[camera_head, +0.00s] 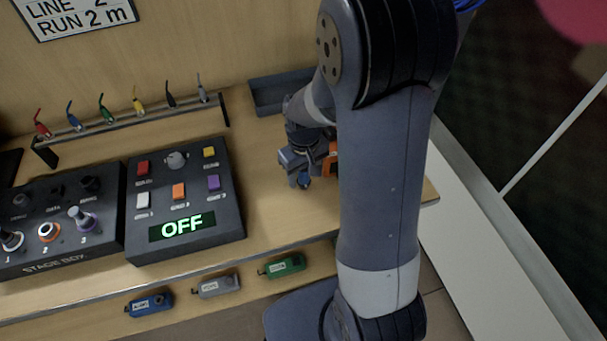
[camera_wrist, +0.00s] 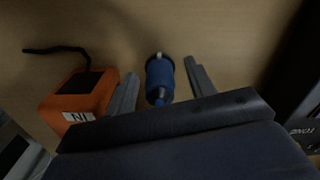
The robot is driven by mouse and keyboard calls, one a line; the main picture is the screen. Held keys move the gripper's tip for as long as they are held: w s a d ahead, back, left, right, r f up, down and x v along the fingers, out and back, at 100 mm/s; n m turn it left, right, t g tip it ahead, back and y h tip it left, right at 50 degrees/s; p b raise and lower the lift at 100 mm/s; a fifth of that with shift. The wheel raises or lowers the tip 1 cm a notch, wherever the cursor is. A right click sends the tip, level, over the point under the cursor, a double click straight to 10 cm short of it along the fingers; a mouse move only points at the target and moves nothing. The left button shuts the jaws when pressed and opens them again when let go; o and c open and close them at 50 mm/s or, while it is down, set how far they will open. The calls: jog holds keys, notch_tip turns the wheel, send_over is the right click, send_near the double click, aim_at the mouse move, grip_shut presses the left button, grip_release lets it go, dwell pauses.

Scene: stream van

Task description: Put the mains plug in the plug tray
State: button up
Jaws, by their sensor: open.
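The blue mains plug (camera_wrist: 159,78) is on the wooden worktop in the wrist view, between my gripper's two fingers. A small blue part of it (camera_head: 304,183) shows in the head view below my gripper (camera_head: 299,168). My gripper (camera_wrist: 162,84) is open, with a finger on each side of the plug and visible gaps between. A dark grey shallow tray (camera_head: 262,106), which looks like the plug tray, stands at the back of the worktop. My arm hides its right part.
An orange box (camera_wrist: 76,111) marked IN, with a black cable, sits left of the plug in the wrist view. A control box (camera_head: 185,240) reading OFF, a stage box (camera_head: 60,245) and a rack of coloured leads (camera_head: 130,125) stand left. Worktop between control box and gripper is clear.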

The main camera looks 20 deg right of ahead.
grip_shut()
dwell(0.4)
jog(key=shift+r, duration=0.1)
